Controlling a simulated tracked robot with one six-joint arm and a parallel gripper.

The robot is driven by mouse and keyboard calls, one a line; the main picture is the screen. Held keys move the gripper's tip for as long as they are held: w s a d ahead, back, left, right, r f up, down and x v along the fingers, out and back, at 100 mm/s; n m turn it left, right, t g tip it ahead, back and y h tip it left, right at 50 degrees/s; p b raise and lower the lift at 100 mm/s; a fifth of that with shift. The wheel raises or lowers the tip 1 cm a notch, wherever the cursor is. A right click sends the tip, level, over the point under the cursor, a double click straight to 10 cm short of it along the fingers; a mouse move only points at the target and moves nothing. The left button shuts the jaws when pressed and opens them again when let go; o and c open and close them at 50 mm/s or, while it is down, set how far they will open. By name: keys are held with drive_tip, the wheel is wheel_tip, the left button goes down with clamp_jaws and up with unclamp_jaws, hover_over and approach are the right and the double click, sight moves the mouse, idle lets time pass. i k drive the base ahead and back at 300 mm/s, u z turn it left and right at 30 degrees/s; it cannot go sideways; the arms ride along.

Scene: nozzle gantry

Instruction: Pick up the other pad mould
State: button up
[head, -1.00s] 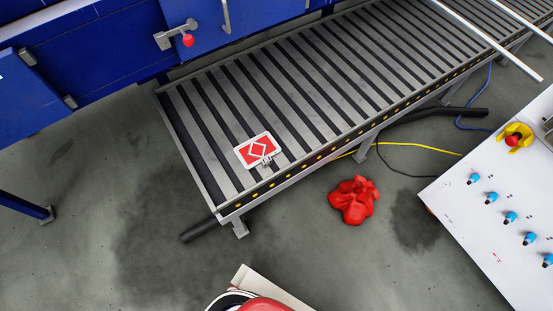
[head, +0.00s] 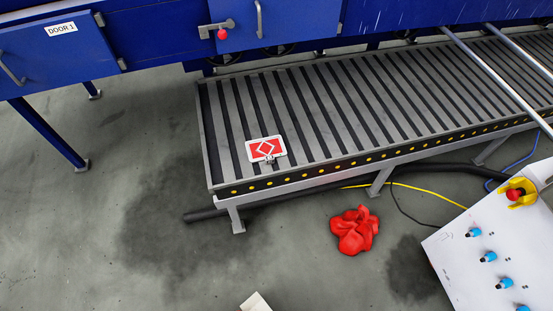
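I cannot make out a pad mould for certain in the head view. A red crumpled thing (head: 354,230) lies on the floor below the roller conveyor (head: 330,110); I cannot tell whether it is cloth or a moulded piece. My gripper is not in view, so its state is hidden. A pale corner of something (head: 256,302) shows at the bottom edge, too little to identify.
A red and white plate (head: 266,149) with a diamond mark is at the conveyor's near edge. A blue machine (head: 150,45) stands behind. A white control panel (head: 495,255) is at right. Yellow, blue and black cables run under the conveyor. The floor at left is mostly clear.

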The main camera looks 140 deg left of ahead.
sight(268, 149)
drive_tip(key=u, duration=5.5)
